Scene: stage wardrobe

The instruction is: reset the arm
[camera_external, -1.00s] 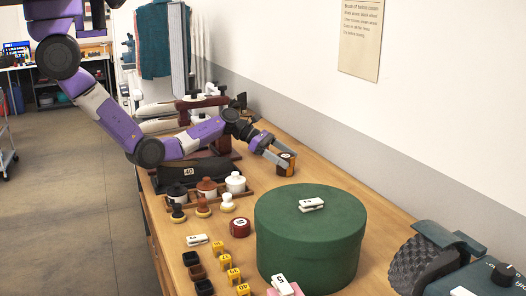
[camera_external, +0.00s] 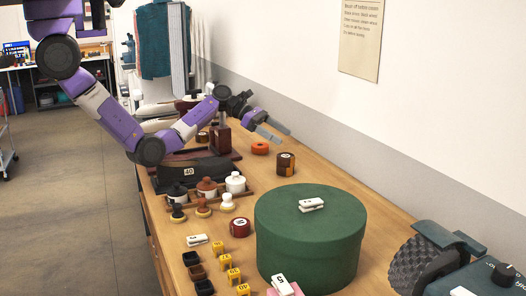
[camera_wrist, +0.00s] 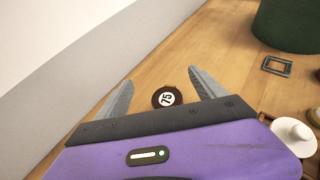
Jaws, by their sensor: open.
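My gripper (camera_external: 286,137) is open and empty, raised above the far part of the wooden table. Its two grey fingers also show spread in the wrist view (camera_wrist: 160,78). A dark brown round piece (camera_external: 286,163) with a pale label stands on the table below and to the right of the fingertips, apart from them. In the wrist view, a dark round piece marked 75 (camera_wrist: 167,98) appears between the fingers, with nothing gripped. I cannot tell for certain that it is the same piece.
A large green round box (camera_external: 310,240) stands near the front right. Lidded pots (camera_external: 235,182), stamps and several yellow blocks (camera_external: 233,274) stand left of the box. A wall (camera_external: 440,110) borders the right side.

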